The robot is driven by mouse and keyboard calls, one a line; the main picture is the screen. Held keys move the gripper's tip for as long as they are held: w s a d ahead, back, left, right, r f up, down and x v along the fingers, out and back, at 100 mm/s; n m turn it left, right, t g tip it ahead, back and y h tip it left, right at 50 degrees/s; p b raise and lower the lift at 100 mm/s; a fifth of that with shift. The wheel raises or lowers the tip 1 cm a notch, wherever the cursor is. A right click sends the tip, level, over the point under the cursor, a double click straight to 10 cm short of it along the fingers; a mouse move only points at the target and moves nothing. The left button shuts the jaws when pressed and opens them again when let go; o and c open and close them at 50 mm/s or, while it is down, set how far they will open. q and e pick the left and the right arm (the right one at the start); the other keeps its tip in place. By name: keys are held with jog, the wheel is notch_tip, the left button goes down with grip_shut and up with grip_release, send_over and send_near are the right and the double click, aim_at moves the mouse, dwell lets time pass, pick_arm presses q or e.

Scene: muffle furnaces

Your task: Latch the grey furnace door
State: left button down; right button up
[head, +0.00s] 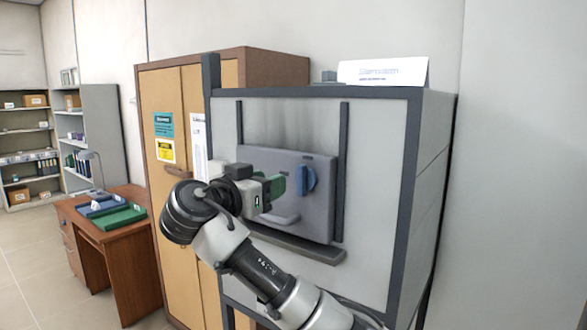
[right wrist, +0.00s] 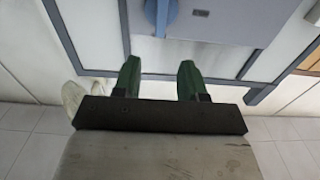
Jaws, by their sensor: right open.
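The grey furnace (head: 375,150) stands on a dark frame, with its grey door (head: 318,215) flat against the front. A blue latch knob (head: 307,179) sits on the door's right part. It also shows at the top edge of the right wrist view (right wrist: 168,10), partly cut off. My right gripper (head: 287,185) is in front of the door, just left of the knob in the head view. Its green fingers are open and empty, and in the right wrist view the gripper (right wrist: 159,78) is apart from the knob. Whether the door is latched is unclear. My left gripper is out of view.
A dark ledge (head: 300,247) runs below the door. A wooden cabinet (head: 165,95) stands close on the left. A desk (head: 130,255) with green and blue trays is farther left. A white sign (head: 383,72) stands on top of the furnace. A plain wall is on the right.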

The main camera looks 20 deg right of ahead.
aim_at(299, 172)
jog(key=p+x, duration=0.4)
jog(key=x, duration=0.5)
jog(key=shift+r+p, duration=0.1)
jog(key=shift+p, duration=0.3)
jog(key=shift+w+d+f, duration=0.25)
jog(key=shift+w+d, duration=0.1)
jog(key=shift+d, duration=0.05)
jog(key=shift+s+a, duration=0.1)
grip_shut()
